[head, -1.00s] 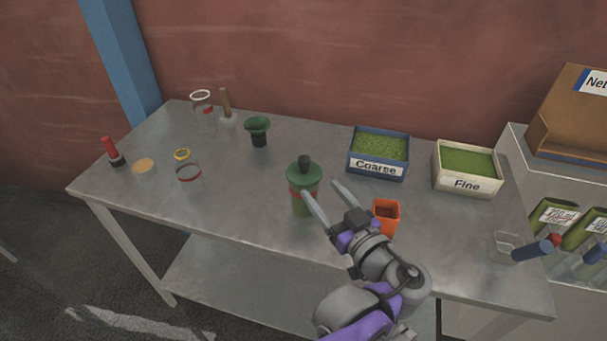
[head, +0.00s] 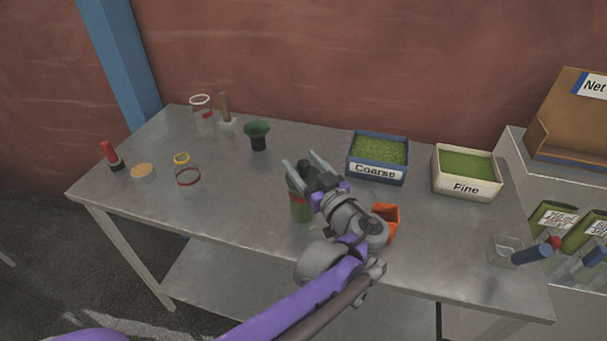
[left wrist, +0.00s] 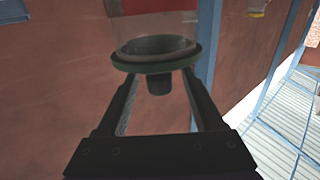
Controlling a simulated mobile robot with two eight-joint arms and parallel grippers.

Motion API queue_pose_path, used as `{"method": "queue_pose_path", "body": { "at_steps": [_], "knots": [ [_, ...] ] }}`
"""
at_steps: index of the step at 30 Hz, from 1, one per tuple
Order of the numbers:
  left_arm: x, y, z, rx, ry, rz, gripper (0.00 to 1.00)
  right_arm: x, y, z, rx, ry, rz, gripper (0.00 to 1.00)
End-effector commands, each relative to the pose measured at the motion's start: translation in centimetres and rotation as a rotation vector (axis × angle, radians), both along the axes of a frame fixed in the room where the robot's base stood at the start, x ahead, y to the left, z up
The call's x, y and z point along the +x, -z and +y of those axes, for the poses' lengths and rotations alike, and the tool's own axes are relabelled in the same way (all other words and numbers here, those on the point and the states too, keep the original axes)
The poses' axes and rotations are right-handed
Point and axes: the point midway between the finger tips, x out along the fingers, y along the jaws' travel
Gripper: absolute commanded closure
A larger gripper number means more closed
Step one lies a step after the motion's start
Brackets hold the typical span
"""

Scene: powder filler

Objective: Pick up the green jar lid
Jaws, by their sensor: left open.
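The green jar lid (head: 296,184) with its dark knob (head: 303,166) tops a jar (head: 299,209) with a red band, standing upright near the middle of the table. My left gripper (head: 298,157) is open, its fingers reaching around the lid and hiding part of it. In the left wrist view the lid (left wrist: 152,63) and its knob (left wrist: 159,84) lie between the two spread fingers. I cannot tell whether a finger touches the lid. My right gripper is not in view.
An orange cup (head: 391,218) stands right beside my left wrist. Boxes marked Coarse (head: 376,172) and Fine (head: 463,190) are behind to the right. A green funnel (head: 257,134) and glass jars (head: 187,172) stand left.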

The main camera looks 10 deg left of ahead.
Motion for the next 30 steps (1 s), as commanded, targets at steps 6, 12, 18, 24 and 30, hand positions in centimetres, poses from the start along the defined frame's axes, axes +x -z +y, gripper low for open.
{"method": "queue_pose_path", "body": {
  "at_steps": [6, 12, 18, 24, 30],
  "knots": [
    [0.0, 0.0, 0.0, 0.000, 0.000, 0.000, 0.42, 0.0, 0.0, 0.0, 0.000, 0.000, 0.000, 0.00],
    [0.0, 0.0, -0.1, 0.000, 0.000, 0.000, 0.78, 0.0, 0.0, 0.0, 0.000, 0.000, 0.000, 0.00],
    [0.0, 0.0, 0.0, 0.000, 0.000, 0.000, 1.00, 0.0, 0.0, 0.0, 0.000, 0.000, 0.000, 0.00],
    [0.0, 0.0, 0.0, 0.000, 0.000, 0.000, 1.00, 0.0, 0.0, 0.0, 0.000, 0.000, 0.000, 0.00],
    [0.0, -1.5, -0.1, 0.000, 0.000, 0.000, 1.00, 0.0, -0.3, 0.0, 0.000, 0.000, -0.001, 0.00]
  ]
}}
